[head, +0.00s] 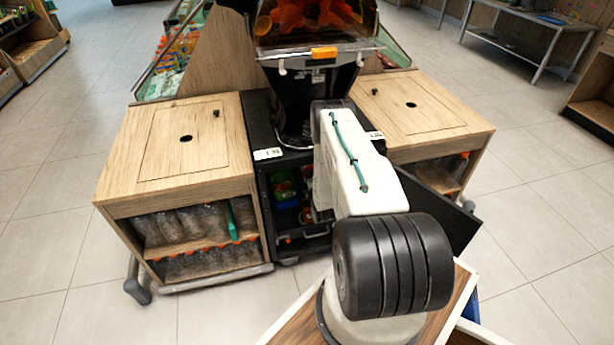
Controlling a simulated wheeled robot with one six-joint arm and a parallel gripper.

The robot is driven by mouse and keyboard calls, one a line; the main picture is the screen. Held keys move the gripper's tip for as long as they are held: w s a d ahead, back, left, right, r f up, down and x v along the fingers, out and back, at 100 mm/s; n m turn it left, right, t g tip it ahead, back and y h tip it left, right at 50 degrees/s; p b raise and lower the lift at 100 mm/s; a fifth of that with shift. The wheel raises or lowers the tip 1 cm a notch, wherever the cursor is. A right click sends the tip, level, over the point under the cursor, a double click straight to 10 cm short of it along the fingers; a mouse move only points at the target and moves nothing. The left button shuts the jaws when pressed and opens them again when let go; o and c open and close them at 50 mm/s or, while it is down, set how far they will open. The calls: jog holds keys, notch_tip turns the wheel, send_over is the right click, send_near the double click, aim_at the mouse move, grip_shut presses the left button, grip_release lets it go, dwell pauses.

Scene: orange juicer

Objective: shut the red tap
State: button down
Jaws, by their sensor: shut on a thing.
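I cannot make out the red tap; my white arm covers part of the juicer's lower front. My gripper is not visible, hidden beyond my own arm links, so its contact with the tap cannot be seen.
Wooden counters flank the juicer, one at left (182,150) and one at right (415,110); bottles (195,222) fill the left one's shelves. A dark open cabinet (262,140) below the juicer holds coloured items.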

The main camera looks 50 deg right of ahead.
jog(key=shift+w, duration=0.1)
jog(key=c, duration=1.4)
grip_release()
jog(key=shift+a, duration=0.1)
jog(key=shift+c, duration=0.2)
jog(key=v, duration=0.7)
jog(key=shift+s, duration=0.4)
jog(key=shift+a, duration=0.1)
